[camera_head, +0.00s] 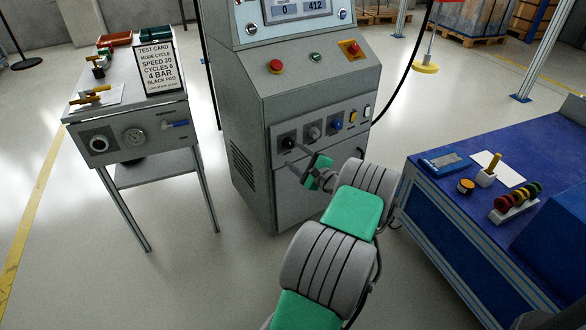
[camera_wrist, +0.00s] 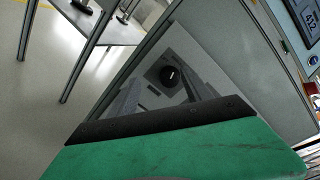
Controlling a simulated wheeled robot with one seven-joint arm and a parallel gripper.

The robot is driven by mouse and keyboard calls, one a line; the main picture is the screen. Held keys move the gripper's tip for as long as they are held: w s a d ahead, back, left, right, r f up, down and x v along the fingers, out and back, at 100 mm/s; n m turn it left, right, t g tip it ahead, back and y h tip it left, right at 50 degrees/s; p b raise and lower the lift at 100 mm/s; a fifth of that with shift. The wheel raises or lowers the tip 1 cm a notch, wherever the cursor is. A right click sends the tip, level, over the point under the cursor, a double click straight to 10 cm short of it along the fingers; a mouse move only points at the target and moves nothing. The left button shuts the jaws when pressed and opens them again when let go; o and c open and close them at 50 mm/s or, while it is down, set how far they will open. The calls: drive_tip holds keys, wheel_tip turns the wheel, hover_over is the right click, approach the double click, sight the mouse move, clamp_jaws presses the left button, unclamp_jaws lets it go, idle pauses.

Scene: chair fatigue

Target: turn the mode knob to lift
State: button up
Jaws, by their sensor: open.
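The mode knob is probably the black knob (camera_head: 288,143) at the left end of the control row on the grey machine's front panel (camera_head: 320,136). The wrist view shows a black round knob (camera_wrist: 168,76) with a short white mark, on a light plate. Its mode lettering cannot be read. My gripper (camera_head: 296,156) is in front of the panel's left part, close to this knob. In the wrist view my gripper (camera_wrist: 163,90) is open, with its grey fingers reaching toward the knob, one on each side. Contact with the knob cannot be made out.
A grey knob (camera_head: 314,133), a blue knob (camera_head: 336,125) and small switches sit right of it. A red stop button (camera_head: 276,66) is above. A bench with a test card (camera_head: 157,68) stands left, a blue table (camera_head: 470,205) right.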

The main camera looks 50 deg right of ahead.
sight(291, 145)
drive_tip(key=shift+m+h, duration=0.5)
drive_tip(key=shift+m, duration=0.2)
drive_tip(key=w+d, duration=0.2)
drive_tip(key=w+d+f+b, duration=0.1)
drive_tip(key=w+d, duration=0.1)
drive_tip(key=shift+w+d+r, duration=0.1)
drive_tip(key=shift+w+d, duration=0.05)
drive_tip(key=shift+w, duration=0.3)
drive_tip(key=shift+c, duration=0.6)
clamp_jaws()
